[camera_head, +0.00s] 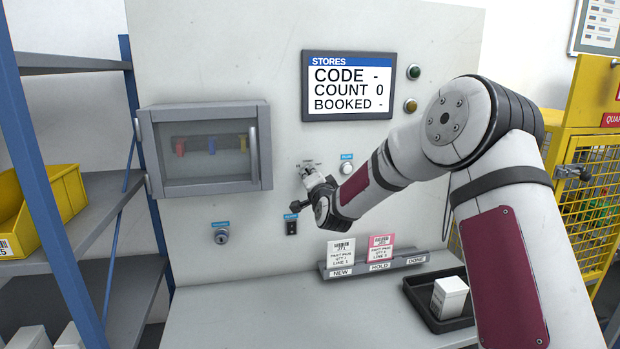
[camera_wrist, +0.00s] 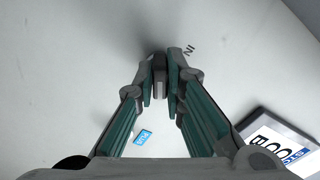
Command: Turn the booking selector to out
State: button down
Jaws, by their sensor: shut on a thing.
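The booking selector is a dark grey knob (camera_wrist: 159,72) on the pale panel. In the wrist view my gripper (camera_wrist: 160,88) has its two fingers on either side of the knob, shut on it. An "IN" mark (camera_wrist: 189,49) is printed on the panel just right of the fingers. In the head view my gripper (camera_head: 312,180) is against the panel below the display, and it hides most of the selector. The "OUT" mark cannot be read. The stores display (camera_head: 348,88) reads CODE -, COUNT 0, BOOKED -.
A white button (camera_head: 347,168) is close right of my gripper. A black switch (camera_head: 291,227) and a key lock (camera_head: 221,234) are below. A glass-fronted cabinet (camera_head: 262,172) is left. A card rack (camera_head: 340,273) and a black tray (camera_head: 425,317) with a white box are on the bench.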

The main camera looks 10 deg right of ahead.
dwell(0.3)
jog(key=c, duration=1.7)
grip_release()
jog(key=shift+o, duration=0.2)
jog(key=s, duration=1.2)
